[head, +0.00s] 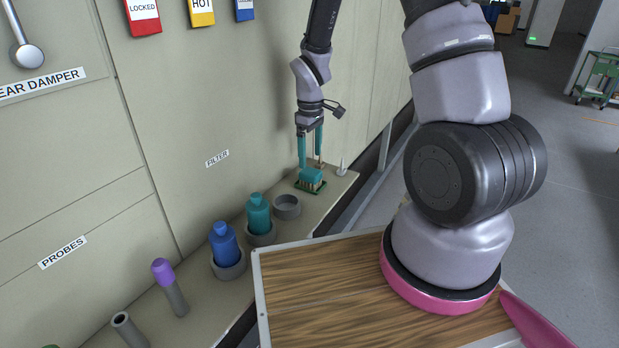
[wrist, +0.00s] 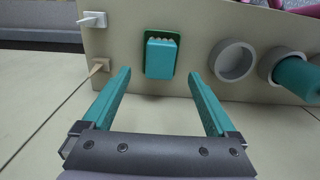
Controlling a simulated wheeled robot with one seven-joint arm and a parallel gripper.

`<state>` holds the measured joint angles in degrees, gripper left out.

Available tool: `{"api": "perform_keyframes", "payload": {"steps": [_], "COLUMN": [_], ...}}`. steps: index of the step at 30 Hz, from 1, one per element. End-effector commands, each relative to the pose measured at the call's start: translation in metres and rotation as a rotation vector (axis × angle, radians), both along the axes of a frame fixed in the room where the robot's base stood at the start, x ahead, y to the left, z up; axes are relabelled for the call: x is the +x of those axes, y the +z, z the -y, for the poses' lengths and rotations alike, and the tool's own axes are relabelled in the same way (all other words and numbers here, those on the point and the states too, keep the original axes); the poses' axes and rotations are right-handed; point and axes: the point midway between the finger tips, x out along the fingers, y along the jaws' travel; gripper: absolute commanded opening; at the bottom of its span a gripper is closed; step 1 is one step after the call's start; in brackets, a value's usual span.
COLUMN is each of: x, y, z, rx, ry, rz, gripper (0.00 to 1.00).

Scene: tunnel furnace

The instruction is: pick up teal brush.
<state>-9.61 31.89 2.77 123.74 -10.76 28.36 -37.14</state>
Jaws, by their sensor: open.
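The teal brush (head: 312,175), a small block with pale bristles, rests on a green pad (head: 318,187) near the far end of the ledge. In the wrist view the brush (wrist: 161,58) lies on its green-rimmed pad (wrist: 148,36), centred between the two teal fingertips. My gripper (head: 311,162) points down just above the brush. It is open and empty, with a clear gap on each side of the brush in the wrist view (wrist: 158,73). I cannot tell exactly how far the tips are above it.
An empty grey ring holder (head: 287,206) stands close to the brush. A teal bottle (head: 259,214) and a blue bottle (head: 225,245) stand in holders nearer. A small pale peg (head: 342,167) stands at the ledge end. The furnace wall (head: 240,110) rises close behind the ledge.

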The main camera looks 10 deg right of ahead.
Motion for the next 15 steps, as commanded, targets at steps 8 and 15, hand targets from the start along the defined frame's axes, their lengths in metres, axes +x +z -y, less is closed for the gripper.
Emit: {"api": "perform_keyframes", "payload": {"steps": [8,15], "x": [-0.001,-0.001], "y": [-0.026,-0.060], "z": [0.000,0.000], "rx": [-0.001,0.000], "ry": [-0.002,-0.003], "rz": [-0.002,-0.003], "gripper": [0.93,0.93]}}
